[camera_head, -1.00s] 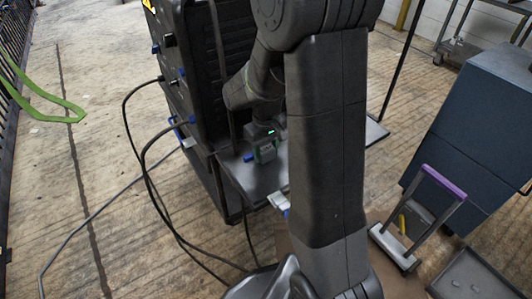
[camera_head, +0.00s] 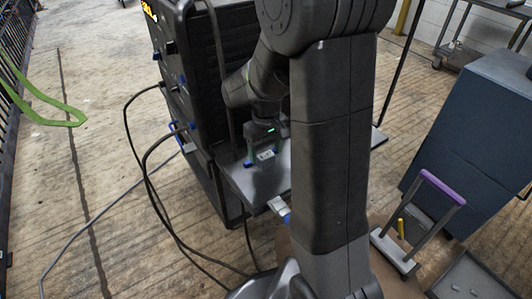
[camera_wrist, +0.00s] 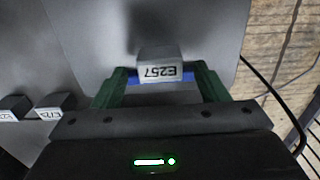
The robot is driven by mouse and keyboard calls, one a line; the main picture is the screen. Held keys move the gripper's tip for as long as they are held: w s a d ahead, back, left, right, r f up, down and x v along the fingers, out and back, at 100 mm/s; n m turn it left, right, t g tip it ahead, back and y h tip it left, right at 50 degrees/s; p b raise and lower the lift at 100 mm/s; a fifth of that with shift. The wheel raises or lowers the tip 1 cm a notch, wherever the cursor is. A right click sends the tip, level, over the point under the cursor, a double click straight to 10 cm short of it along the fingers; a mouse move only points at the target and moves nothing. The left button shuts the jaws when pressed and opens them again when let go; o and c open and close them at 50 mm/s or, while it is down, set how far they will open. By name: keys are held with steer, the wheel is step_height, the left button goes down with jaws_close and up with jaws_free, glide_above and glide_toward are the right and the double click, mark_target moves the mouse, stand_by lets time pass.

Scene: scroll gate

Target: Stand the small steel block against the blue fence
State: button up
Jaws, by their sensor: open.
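A small grey steel block marked E257 (camera_wrist: 160,66) stands on a flat grey surface (camera_wrist: 205,25) in the wrist view. My gripper (camera_wrist: 160,85) is open, with one green finger on each side of the block. I cannot tell whether the fingers touch it. Blue (camera_wrist: 189,77) shows beside the block between the fingers; I cannot tell whether it is the fence or finger pads. In the head view my gripper (camera_head: 263,160) is low over the grey shelf (camera_head: 240,185), and the block's pale label (camera_head: 265,155) shows between the fingers.
A black cabinet (camera_head: 190,90) with cables stands beside the shelf. A blue-grey box (camera_head: 475,140) and a purple-handled rack (camera_head: 440,188) stand to the right.

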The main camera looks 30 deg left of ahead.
mark_target(266, 155)
steer(key=shift+r+p, duration=0.65)
steer(key=shift+r, duration=1.75)
